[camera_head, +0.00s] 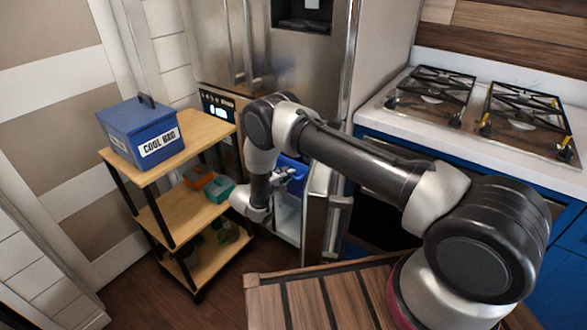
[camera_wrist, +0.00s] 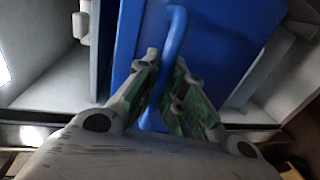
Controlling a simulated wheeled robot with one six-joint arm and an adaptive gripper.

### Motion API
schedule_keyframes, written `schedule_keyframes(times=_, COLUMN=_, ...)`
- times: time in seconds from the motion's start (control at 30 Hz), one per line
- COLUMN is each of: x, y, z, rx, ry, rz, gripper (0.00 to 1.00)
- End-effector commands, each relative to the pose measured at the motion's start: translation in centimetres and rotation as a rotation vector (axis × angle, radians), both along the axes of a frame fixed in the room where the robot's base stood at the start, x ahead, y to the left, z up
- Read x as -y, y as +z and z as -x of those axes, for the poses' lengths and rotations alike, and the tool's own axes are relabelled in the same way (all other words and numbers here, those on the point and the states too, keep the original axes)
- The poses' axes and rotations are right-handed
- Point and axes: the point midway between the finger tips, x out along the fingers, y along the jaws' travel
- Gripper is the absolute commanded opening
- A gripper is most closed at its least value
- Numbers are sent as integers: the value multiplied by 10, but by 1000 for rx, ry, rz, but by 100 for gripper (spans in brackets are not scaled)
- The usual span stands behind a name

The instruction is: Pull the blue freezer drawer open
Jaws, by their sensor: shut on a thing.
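The blue freezer drawer (camera_wrist: 225,45) fills the upper middle of the wrist view, with a blue bar handle (camera_wrist: 176,35) on its front. My gripper (camera_wrist: 168,72) has its two fingers on either side of the handle and is shut on it. In the head view a blue part of the drawer (camera_head: 296,172) shows inside the open freezer compartment, below the steel fridge. My gripper is at the compartment's front in the head view (camera_head: 276,180), and my wrist and arm hide part of the drawer. How far the drawer is out cannot be told.
The freezer door (camera_head: 316,215) stands open to the right of the compartment. A wooden shelf (camera_head: 205,131) holding a blue cool box (camera_head: 128,120) stands close on the left. A slatted wooden surface (camera_head: 265,305) is in front. A stove (camera_head: 480,105) is at the right.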

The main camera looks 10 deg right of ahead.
Motion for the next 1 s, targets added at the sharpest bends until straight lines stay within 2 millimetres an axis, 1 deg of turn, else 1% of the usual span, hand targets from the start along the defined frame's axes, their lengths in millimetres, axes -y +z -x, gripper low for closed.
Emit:
schedule_keyframes(times=0.03, x=-9, y=-1, z=7, rx=-2, ry=4, rz=0, gripper=0)
schedule_keyframes(times=0.1, x=-18, y=-1, z=17, rx=-2, ry=4, rz=0, gripper=0)
schedule_keyframes(times=0.6, x=-82, y=-1, z=82, rx=-2, ry=3, rz=0, gripper=0)
schedule_keyframes(times=0.8, x=-100, y=-1, z=100, rx=-2, ry=2, rz=0, gripper=0)
schedule_keyframes(times=1.0, x=-110, y=-1, z=110, rx=-1, ry=1, rz=1, gripper=0)
